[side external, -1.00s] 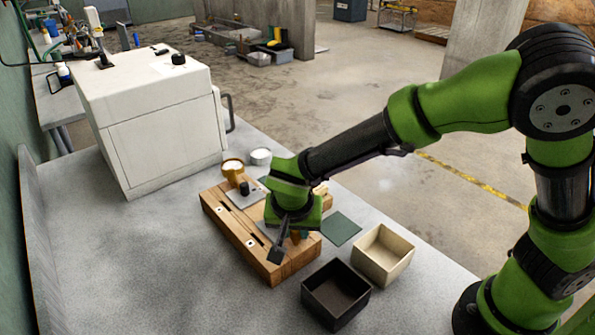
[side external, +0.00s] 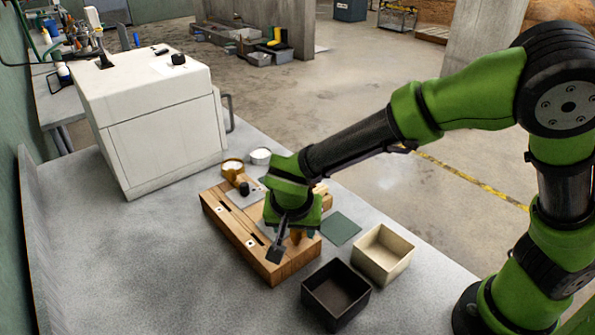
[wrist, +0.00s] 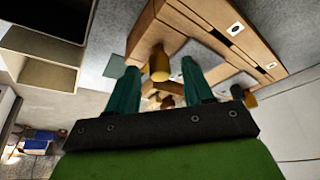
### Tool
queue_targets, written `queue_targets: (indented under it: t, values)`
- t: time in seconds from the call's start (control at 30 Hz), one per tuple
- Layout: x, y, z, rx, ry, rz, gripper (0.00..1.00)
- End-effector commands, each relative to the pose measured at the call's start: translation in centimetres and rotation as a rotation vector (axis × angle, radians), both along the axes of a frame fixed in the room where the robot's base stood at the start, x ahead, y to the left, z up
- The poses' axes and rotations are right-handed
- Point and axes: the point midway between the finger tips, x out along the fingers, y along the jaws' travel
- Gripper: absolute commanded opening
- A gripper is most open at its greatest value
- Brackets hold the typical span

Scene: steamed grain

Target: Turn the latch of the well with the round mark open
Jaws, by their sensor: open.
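A wooden block (side external: 223,217) with slots and small white mark plates lies on the table. In the wrist view, the block (wrist: 203,24) shows a plate with a dark round-looking mark (wrist: 236,29); the other plate's mark (wrist: 271,66) is too small to read. An orange-yellow knob (wrist: 159,65), apparently a latch handle, stands on the block by the round-looking mark. My gripper (wrist: 160,75) is open, its two teal fingers on either side of the knob; contact cannot be told.
A dark box (side external: 335,292) and a cream box (side external: 382,254) stand to the right of the block. A green mat (side external: 340,229) lies behind them. An orange cup (side external: 233,168), a pale cup (side external: 260,156) and a large white machine (side external: 160,125) stand farther back. The left table is clear.

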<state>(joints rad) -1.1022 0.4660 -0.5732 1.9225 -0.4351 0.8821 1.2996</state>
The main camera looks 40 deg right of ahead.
Motion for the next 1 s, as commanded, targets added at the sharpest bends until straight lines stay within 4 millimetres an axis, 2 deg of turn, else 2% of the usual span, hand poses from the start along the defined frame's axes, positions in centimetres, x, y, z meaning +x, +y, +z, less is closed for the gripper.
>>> queue_targets:
  t: [0.17, 0.4, 0.6, 0.8, 1.0]
  values:
    - [-0.8, 1.0, 3.1, 0.007, -0.004, 0.002, 0.51]
    - [-2.4, 2.6, 8.6, 0.006, -0.005, 0.0, 0.51]
    - [-3.5, 3.7, 12.5, 0.005, -0.005, 0.0, 0.51]
    - [-4.2, 4.3, 14.6, 0.002, -0.002, -0.002, 0.51]
    - [-4.3, 4.4, 15.1, 0.001, -0.001, -0.002, 0.51]
